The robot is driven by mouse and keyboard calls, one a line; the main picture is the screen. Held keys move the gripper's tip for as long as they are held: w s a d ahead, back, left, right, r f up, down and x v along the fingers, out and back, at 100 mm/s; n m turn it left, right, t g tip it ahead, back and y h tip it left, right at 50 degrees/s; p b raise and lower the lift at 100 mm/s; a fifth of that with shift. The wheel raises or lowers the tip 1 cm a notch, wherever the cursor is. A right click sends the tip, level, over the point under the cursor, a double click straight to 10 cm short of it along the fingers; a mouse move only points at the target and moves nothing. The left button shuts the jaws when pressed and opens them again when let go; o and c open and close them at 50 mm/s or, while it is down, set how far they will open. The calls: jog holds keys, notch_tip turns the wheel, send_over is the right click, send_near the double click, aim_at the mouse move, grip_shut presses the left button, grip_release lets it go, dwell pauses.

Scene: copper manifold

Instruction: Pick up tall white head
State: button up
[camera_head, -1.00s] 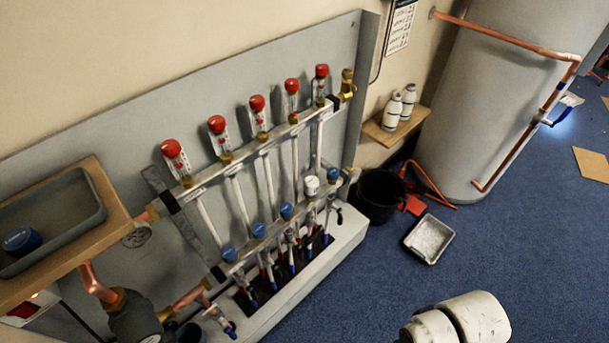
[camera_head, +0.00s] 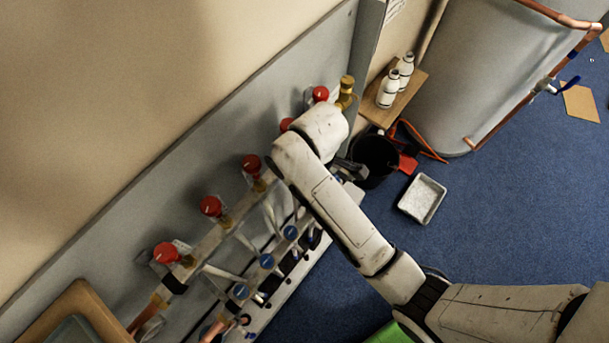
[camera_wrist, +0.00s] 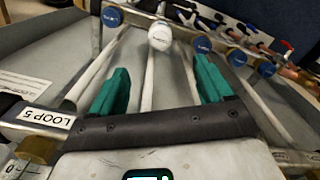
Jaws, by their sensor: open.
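The white head (camera_wrist: 160,36) shows in the wrist view as a pale round cap with lettering, on the rail among blue heads. My gripper (camera_wrist: 162,64) is open, its two green fingers spread apart. The head appears just beyond the fingertips, roughly centred between them, and nothing is held. White pipes run between the fingers below it. In the head view my arm covers the white head, and only a dark part of my gripper shows beside the manifold's right end.
Blue heads (camera_wrist: 202,45) flank the white head closely; others show in the head view (camera_head: 266,261). A black bucket (camera_head: 373,162), a grey tray (camera_head: 422,198) and a shelf with white bottles (camera_head: 388,90) stand to the right.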

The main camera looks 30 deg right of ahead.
notch_tip(320, 180, down, 15)
jog(key=shift+f, duration=0.15)
dwell(0.5)
jog(key=c, duration=1.2)
